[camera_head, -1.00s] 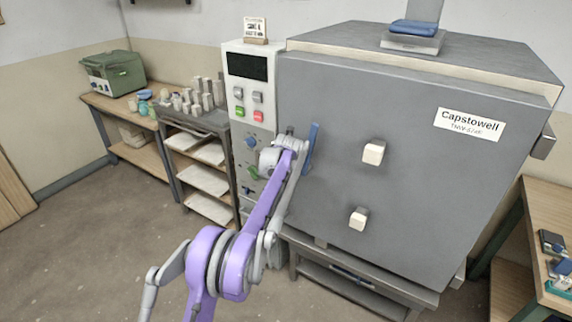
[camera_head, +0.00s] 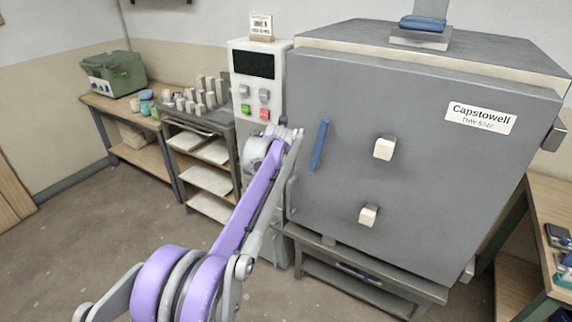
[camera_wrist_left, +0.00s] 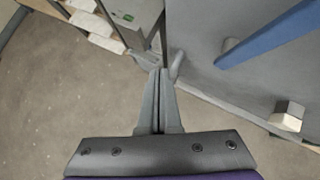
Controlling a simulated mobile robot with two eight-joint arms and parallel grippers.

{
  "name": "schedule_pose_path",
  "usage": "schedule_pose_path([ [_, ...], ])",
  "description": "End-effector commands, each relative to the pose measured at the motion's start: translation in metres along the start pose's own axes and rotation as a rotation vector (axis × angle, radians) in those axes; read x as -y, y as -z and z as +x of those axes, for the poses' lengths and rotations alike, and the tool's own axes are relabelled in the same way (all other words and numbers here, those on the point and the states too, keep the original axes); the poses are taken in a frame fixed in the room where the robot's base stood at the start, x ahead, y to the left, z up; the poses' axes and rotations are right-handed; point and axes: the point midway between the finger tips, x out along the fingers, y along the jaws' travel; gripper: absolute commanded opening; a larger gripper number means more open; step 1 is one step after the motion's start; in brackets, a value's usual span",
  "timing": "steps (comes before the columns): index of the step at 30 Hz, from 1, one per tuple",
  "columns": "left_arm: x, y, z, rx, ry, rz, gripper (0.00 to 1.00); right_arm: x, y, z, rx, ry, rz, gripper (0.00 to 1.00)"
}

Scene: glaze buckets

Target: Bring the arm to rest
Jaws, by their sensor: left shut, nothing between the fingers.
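My left arm reaches up from the bottom of the head view, its wrist in front of the gap between the control panel (camera_head: 253,88) and the grey kiln (camera_head: 430,170). The fingers cannot be made out in the head view. In the left wrist view my left gripper (camera_wrist_left: 159,80) is shut and empty, its two grey fingers together. The kiln's blue door handle (camera_head: 319,146) is to the right of the wrist, apart from it; it also shows at upper right in the left wrist view (camera_wrist_left: 265,36). My right gripper is not in view.
White blocks (camera_head: 384,148) stick out from the kiln door. A grey cart (camera_head: 222,126) with shelves and small pots stands left of the panel. A wooden bench (camera_head: 95,101) holds a green machine (camera_head: 114,73). Another bench (camera_head: 552,205) is at right. Floor at left is clear.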

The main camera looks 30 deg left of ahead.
Motion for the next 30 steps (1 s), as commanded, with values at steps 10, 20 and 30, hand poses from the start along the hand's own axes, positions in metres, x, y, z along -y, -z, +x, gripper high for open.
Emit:
schedule_pose_path([
  [10,-0.002,0.003,-0.013,-0.003,0.002,-0.026,0.0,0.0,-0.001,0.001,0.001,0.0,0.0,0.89],
  [20,0.023,0.091,-0.09,-0.104,0.034,-0.725,0.0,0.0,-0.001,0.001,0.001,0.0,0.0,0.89],
  [30,0.027,0.247,-0.171,-0.275,-0.059,-1.688,0.0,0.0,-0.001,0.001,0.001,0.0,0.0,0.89],
])
